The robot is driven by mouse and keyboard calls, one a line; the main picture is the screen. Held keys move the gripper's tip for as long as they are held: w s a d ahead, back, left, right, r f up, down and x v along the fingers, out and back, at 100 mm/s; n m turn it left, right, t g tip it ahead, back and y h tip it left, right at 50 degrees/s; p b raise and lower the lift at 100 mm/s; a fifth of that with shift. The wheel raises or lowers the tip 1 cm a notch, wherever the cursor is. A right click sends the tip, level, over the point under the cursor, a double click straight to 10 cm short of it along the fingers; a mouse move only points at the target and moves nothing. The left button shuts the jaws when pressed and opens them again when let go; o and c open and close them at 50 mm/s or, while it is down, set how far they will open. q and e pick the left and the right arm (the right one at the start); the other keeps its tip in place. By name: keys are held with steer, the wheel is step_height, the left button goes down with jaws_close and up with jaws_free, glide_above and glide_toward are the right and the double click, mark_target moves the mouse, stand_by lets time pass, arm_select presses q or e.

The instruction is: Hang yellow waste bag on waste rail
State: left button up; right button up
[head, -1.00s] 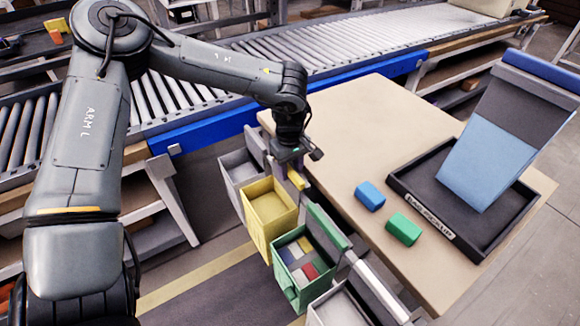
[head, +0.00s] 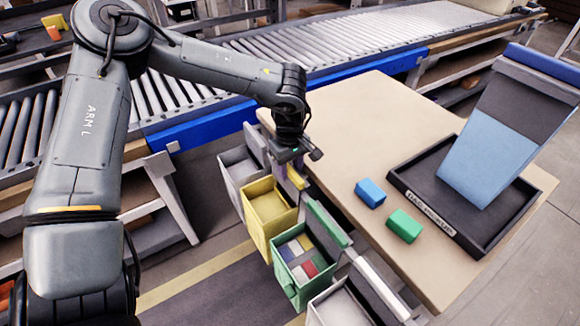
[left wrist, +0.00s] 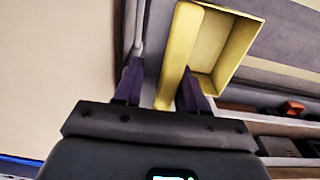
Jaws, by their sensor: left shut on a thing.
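The yellow waste bag (head: 262,232) is an open-topped, box-shaped bag at the left side of the tan table. My left gripper (head: 297,170) points down over its table-side edge and is shut on the yellow upright strip there. In the left wrist view, the dark fingers of my left gripper (left wrist: 160,88) stand either side of the strip of the yellow waste bag (left wrist: 178,45). A grey bar, probably part of the waste rail (left wrist: 134,40), runs beside the left finger. Whether the bag rests on the rail or is held just off it, I cannot tell. My right gripper is not in view.
A grey bag (head: 236,178) hangs behind the yellow one. A green bag (head: 295,285) with coloured blocks and a white bag (head: 335,310) hang in front. On the table (head: 375,120) are a blue block (head: 370,193), a green block (head: 404,226) and a black tray (head: 490,230).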

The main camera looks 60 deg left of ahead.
arm_select(q)
steer(key=o, duration=1.2)
steer(key=shift+w, duration=0.1)
steer(key=shift+c, duration=0.2)
